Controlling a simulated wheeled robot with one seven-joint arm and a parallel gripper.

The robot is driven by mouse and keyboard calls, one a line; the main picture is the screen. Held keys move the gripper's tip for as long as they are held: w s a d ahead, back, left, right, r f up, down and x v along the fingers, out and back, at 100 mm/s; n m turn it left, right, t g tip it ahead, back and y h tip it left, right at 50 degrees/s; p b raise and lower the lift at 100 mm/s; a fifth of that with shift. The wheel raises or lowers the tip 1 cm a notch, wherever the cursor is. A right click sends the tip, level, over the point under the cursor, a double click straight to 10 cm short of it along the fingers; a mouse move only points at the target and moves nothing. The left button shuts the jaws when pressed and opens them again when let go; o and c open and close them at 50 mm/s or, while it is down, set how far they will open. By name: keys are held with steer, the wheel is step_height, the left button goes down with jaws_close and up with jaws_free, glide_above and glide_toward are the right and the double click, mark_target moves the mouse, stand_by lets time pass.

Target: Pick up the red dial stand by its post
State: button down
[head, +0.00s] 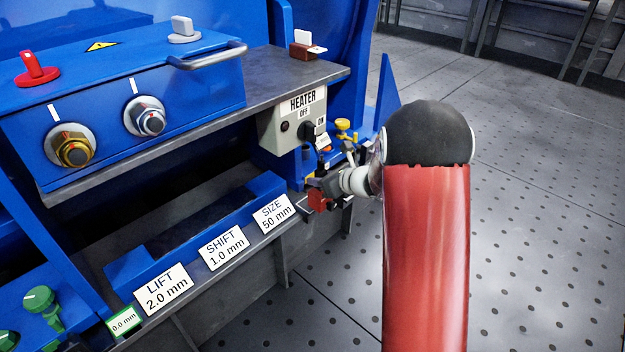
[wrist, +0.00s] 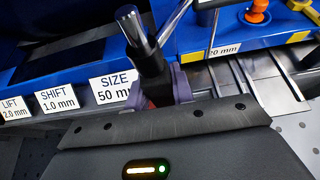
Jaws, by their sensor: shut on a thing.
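My gripper (head: 326,182) is at the front right corner of the blue machine. In the wrist view my gripper (wrist: 163,85) is shut around a dark upright post (wrist: 150,62) with a shiny metal top. The post leans a little to the left in that picture. The red dial stand (head: 317,200) shows as a small red block under my fingers in the head view. Most of the stand is hidden by the gripper, and only a sliver of red shows in the wrist view. I cannot tell whether its base touches the surface below.
A blue tray (head: 190,262) with SIZE, SHIFT and LIFT labels lies to the left. A grey HEATER box (head: 281,130) stands just behind my gripper. A yellow knob (head: 343,124) and an orange knob (wrist: 258,10) are close by. Open perforated floor (head: 540,250) lies to the right.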

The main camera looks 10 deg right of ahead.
steer(key=shift+s+d+r+b, duration=0.1)
steer(key=shift+s+d+b, duration=0.1)
steer(key=shift+s+d, duration=0.55)
steer(key=shift+s+d+b, duration=0.15)
steer(key=shift+s+d, duration=0.35)
steer(key=shift+s, duration=0.4)
steer(key=shift+s+r, duration=0.1)
steer(key=shift+r, duration=0.05)
steer(key=s+d+r+p, duration=0.1)
steer(key=r, duration=0.1)
steer(key=s+d+r+p, duration=0.1)
steer(key=s, duration=0.1)
steer(key=shift+d+r+p, duration=0.2)
steer(key=shift+r+p, duration=0.1)
steer(key=shift+r, duration=0.05)
steer(key=shift+a+r, duration=0.1)
